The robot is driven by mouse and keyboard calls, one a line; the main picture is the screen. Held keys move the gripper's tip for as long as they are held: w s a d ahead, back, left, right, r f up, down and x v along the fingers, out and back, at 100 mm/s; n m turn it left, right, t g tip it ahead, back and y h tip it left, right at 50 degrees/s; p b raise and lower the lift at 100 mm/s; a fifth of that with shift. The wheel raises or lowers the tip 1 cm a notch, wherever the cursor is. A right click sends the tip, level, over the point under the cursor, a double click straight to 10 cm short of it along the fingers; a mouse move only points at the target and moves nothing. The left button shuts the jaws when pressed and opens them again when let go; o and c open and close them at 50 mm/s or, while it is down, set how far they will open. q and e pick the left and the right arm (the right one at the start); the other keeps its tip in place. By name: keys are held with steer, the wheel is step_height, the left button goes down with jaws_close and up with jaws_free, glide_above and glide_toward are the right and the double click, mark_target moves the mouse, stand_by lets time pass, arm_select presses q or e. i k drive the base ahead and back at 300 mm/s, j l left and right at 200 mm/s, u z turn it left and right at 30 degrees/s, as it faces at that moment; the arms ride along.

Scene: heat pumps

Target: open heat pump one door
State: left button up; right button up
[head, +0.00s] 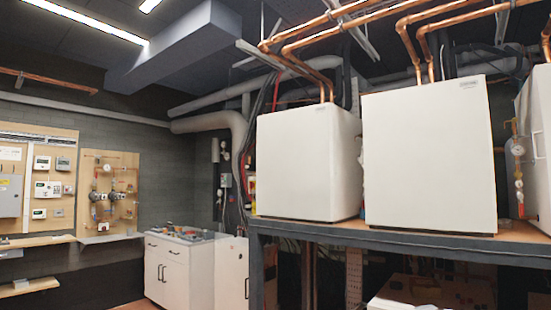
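Two white box-shaped heat pumps stand side by side on a raised shelf. The left heat pump (308,163) is the smaller in the picture, and its flat front panel is closed. The middle heat pump (428,155) is larger in view, with a closed plain front and a small dark label near its top right corner. A third white unit (537,150) is cut off by the right edge. I cannot tell which one is heat pump one. Neither of my grippers is in view.
The dark shelf frame (400,241) runs below the units. Copper pipes (330,35) rise above them. A white cabinet (180,268) with items on top stands left of the shelf. Wooden boards with gauges (108,190) and controllers hang on the left wall.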

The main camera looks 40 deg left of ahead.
mark_target(294, 179)
steer(key=i+j+u, duration=1.1)
steer(key=i, duration=0.35)
steer(key=i+u, duration=0.25)
steer(key=i, duration=0.35)
steer(key=i+l+u, duration=0.2)
steer(key=i, duration=0.4)
steer(key=i+l+u, duration=0.25)
steer(key=i, duration=0.35)
steer(key=j, duration=0.1)
